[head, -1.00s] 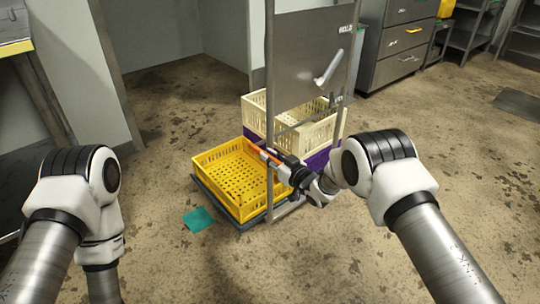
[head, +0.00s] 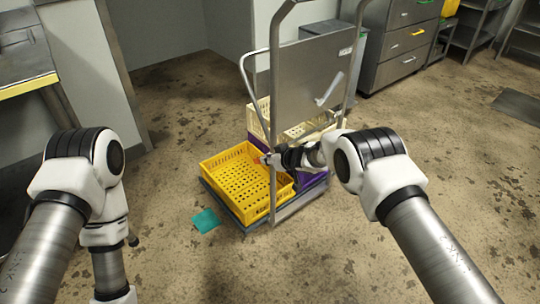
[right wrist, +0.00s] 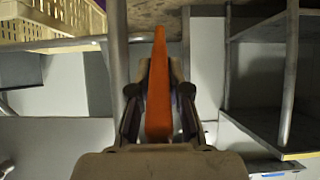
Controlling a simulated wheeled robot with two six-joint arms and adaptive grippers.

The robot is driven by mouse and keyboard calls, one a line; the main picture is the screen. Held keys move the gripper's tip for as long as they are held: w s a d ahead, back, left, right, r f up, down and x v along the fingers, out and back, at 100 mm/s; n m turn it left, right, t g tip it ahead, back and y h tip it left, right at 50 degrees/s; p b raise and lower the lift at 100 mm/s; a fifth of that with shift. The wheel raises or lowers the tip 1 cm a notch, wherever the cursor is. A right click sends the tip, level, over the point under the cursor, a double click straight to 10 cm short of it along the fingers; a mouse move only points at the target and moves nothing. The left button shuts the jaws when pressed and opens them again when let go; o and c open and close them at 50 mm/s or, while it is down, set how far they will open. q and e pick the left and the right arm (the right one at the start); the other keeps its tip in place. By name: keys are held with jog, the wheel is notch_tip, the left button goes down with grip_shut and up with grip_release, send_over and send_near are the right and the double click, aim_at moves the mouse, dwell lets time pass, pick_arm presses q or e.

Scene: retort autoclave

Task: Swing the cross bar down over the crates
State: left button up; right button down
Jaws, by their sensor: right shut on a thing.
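The cross bar (head: 244,68) is a thin grey bent bar. It leaves the cart's upright frame, bows out to the left and runs down behind the front post, above the crates. My right gripper (head: 268,159) is beside that post, just over the yellow crate's right edge. It is shut on the bar's orange grip (right wrist: 159,85), which stands between the fingers in the right wrist view. The yellow crate (head: 232,160) sits low on the cart. A cream crate (head: 262,108) stands on a purple crate (head: 313,181) behind it. My left gripper is out of frame.
The cart's front post (head: 273,110) and its grey panel (head: 310,75) stand close to my right gripper. A teal sheet (head: 205,220) lies on the floor. A yellow-edged table (head: 25,85) is at left, and drawers (head: 405,45) are behind. The floor around the cart is mostly clear.

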dwell(0.4)
jog(key=c, duration=1.1)
grip_release()
jog(key=v, duration=1.2)
